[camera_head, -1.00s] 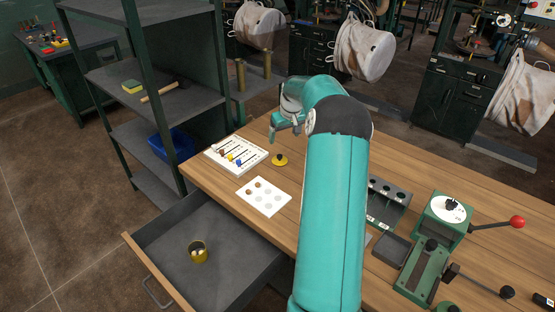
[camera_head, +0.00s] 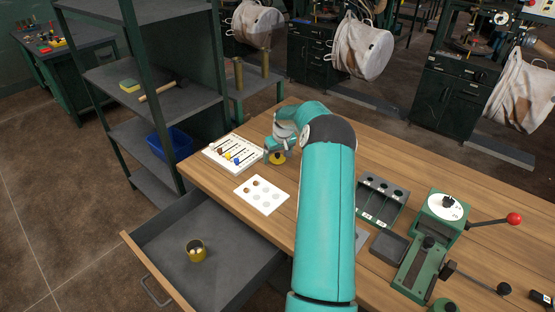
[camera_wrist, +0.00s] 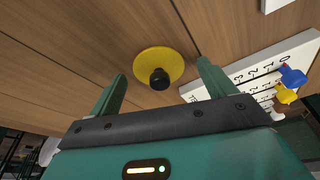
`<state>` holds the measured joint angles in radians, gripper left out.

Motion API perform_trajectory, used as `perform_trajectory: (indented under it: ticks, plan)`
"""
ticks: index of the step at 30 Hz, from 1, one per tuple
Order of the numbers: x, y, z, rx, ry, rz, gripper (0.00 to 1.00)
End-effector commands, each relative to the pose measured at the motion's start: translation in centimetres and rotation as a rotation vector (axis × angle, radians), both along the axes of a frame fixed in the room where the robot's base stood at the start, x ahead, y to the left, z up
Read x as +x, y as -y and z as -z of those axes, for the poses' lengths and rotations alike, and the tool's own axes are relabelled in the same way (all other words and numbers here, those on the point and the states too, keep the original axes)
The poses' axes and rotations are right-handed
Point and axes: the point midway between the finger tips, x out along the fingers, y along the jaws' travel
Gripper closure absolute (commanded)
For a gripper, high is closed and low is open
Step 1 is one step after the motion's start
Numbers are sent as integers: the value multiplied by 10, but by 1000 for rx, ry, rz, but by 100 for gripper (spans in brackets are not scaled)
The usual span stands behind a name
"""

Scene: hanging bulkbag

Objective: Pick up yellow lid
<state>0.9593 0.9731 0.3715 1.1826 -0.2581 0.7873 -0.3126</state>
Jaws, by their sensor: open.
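The yellow lid (camera_wrist: 172,61) is a flat disc with a black knob on top. It lies on the wooden workbench. In the head view the lid (camera_head: 278,158) shows partly, just under my gripper (camera_head: 276,152). In the wrist view my gripper (camera_wrist: 160,88) has its two green fingers apart, with the lid's black knob between and a little beyond the fingertips. Nothing is held. The exact height of the fingertips above the lid is hard to tell.
A white numbered board (camera_head: 234,153) with coloured pegs lies close to the lid. A white card with circles (camera_head: 262,195) is in front. A grey tray (camera_head: 381,198) and green press (camera_head: 424,255) stand at right.

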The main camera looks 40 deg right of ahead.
Motion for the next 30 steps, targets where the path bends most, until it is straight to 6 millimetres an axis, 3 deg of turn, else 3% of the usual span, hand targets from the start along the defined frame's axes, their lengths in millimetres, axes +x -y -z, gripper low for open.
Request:
perform_trajectory:
  ticks: [3,10,22,30]
  plan:
    - [0,0,-1,-1,0,0,19]
    - [0,0,-1,-1,0,0,64]
    - [0,1,-6,-1,1,0,66]
    - [0,-4,-39,-3,1,-1,66]
